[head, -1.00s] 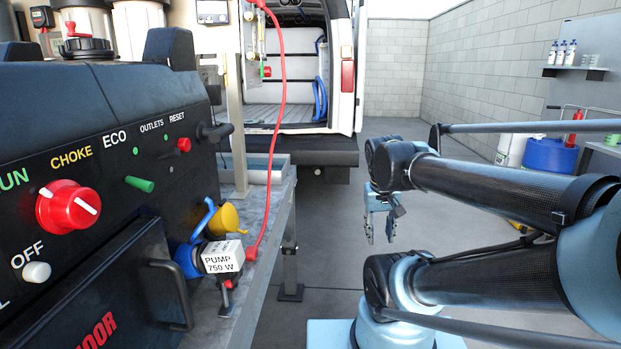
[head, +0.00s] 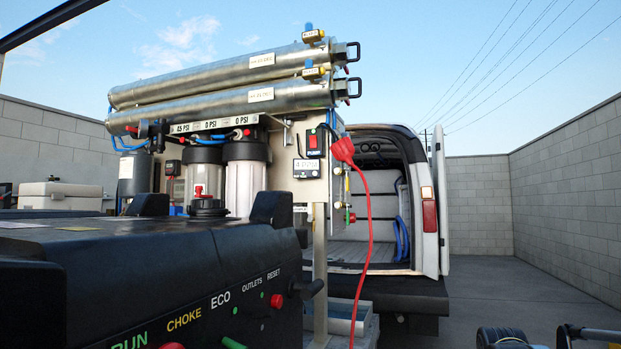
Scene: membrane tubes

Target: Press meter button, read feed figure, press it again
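A small meter (head: 306,168) with a pale display is mounted on the panel of the membrane skid, below a switch box with a red rocker (head: 313,141) labelled PUMP. Its display seems to start with a 4, but the figures are too small to read surely, and I cannot make out its button. Two silver membrane tubes (head: 220,78) lie above it. My gripper is out of view; only the top of my arm (head: 500,338) shows at the bottom right, well below and right of the meter.
The black generator (head: 170,270) fills the lower left foreground. A red cable (head: 369,240) hangs from a plug beside the switch box. Filter housings (head: 245,185) stand left of the panel. An open white van (head: 400,200) is behind; paved ground is clear at right.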

